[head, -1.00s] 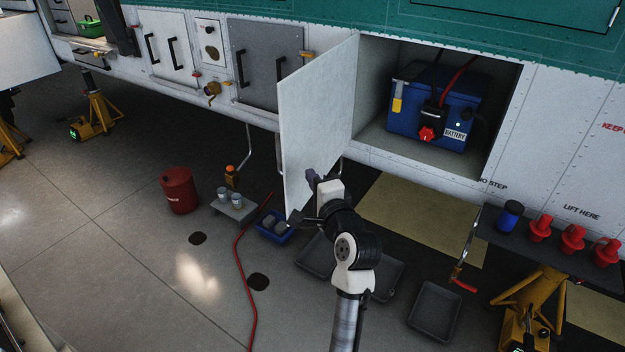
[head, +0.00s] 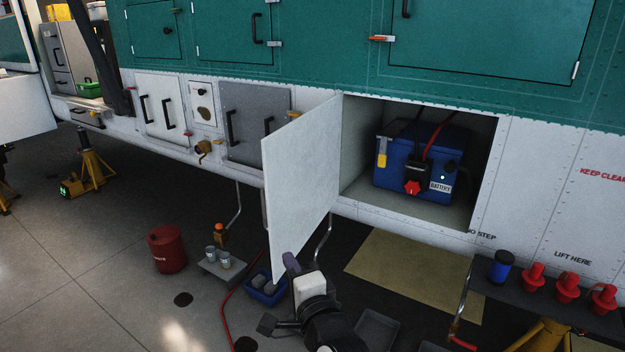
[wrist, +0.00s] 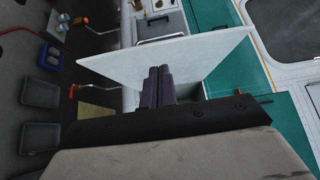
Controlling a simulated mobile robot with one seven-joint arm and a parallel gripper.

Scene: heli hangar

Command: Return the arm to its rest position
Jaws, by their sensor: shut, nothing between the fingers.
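My gripper (head: 291,262) is low in the middle of the head view, in front of the lower part of the open white compartment door (head: 300,180). In the wrist view its dark fingers (wrist: 159,84) are together and empty, with the door panel (wrist: 190,55) just beyond them. I cannot tell whether they touch the door. My arm is bent, and its lower links run out of the bottom of the head view.
The open compartment holds a blue battery (head: 418,165) with a red knob. Below are a blue bin (head: 266,291), a grey step with cups (head: 222,270) and a red drum (head: 167,250). A shelf at right carries red plugs (head: 568,287). Floor at lower left is clear.

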